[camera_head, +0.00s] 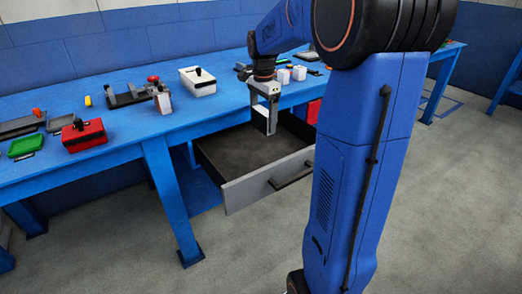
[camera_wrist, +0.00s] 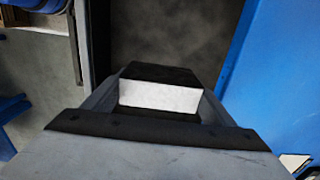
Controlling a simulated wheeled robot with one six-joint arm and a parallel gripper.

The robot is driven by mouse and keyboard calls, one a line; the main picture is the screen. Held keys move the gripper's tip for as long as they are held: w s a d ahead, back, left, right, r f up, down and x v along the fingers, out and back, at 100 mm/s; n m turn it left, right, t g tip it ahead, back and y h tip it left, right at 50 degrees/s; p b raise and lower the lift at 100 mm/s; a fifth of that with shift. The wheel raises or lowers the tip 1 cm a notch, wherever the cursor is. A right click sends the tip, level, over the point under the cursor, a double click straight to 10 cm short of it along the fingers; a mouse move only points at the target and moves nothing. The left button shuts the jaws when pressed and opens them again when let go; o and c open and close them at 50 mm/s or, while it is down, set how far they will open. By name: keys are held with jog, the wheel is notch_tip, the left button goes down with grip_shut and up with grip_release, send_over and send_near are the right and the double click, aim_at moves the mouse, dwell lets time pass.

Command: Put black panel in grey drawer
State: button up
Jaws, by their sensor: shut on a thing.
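My gripper (camera_head: 269,117) is shut on a small block with a black top and a white side face, which I take as the black panel (camera_wrist: 160,73). In the head view, the panel's white side (camera_head: 259,118) shows between the fingers. The grey drawer (camera_head: 245,192) is pulled open below the table, with a dark interior and a black handle on its grey front. My gripper points down over the drawer's rear part. The wrist view shows the drawer's dark floor (camera_wrist: 180,35) beyond the panel. The exact height above the floor is hard to tell.
The blue table (camera_head: 130,122) runs behind and above the drawer. It holds a red box (camera_head: 84,136), a white box (camera_head: 197,82), a green tray (camera_head: 26,145) and small white blocks (camera_head: 298,73). A blue table leg (camera_head: 172,200) stands left of the drawer.

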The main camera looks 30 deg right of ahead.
notch_tip(320, 180, down, 14)
jog(key=shift+r, duration=0.25)
dwell(0.3)
jog(key=shift+f, duration=0.1)
jog(key=o, duration=1.1)
